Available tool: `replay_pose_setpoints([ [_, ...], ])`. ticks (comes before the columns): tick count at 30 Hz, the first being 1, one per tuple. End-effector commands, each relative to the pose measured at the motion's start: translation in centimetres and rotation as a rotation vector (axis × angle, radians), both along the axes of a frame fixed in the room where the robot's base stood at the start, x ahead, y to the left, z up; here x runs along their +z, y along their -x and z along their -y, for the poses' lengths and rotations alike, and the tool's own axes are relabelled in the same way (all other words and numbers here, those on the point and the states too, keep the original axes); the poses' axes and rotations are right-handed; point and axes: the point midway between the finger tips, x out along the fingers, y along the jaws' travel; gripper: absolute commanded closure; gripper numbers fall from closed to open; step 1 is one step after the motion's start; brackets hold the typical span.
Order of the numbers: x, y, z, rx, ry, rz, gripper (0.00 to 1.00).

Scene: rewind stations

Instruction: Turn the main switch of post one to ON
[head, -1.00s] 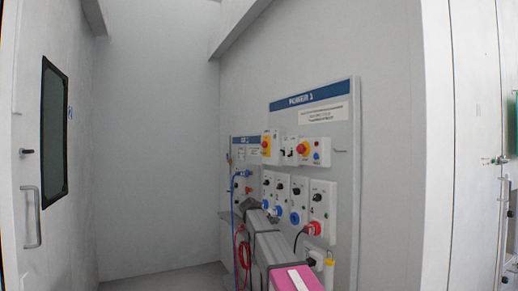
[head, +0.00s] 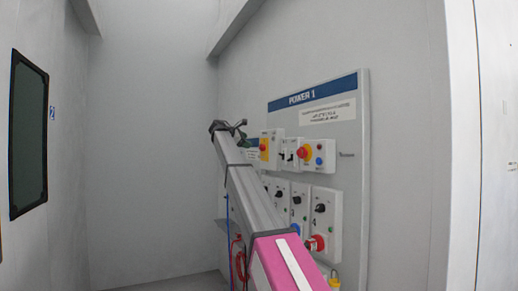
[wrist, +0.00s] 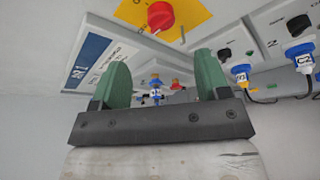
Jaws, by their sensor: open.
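The POWER 1 panel (head: 345,140) carries a red rotary switch on a yellow plate (head: 264,147) at its upper left. In the wrist view the red knob (wrist: 161,16) sits on its yellow plate at the top edge, partly cut off. My gripper (head: 232,126) is raised to the left of this switch, near its height. In the wrist view my gripper (wrist: 160,72) has its two green fingers wide apart with nothing between them. The knob lies beyond the fingertips in the picture, apart from them. I cannot read the switch's position.
A red emergency button (head: 305,153) is right of the switch. Socket modules with black knobs (head: 320,208) sit below, partly behind my arm. Blue plugs (wrist: 300,54) show at right in the wrist view. A red cable (head: 238,255) hangs lower left.

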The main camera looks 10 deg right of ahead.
Motion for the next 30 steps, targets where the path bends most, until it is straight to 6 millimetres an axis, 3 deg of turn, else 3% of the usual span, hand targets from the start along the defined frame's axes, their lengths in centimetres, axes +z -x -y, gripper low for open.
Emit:
replay_pose_setpoints([
  [18,-2.9,-4.8,7.4,0.0,-0.002,0.0,0.31],
  [30,-3.2,-5.3,8.3,0.001,-0.003,0.001,0.31],
])
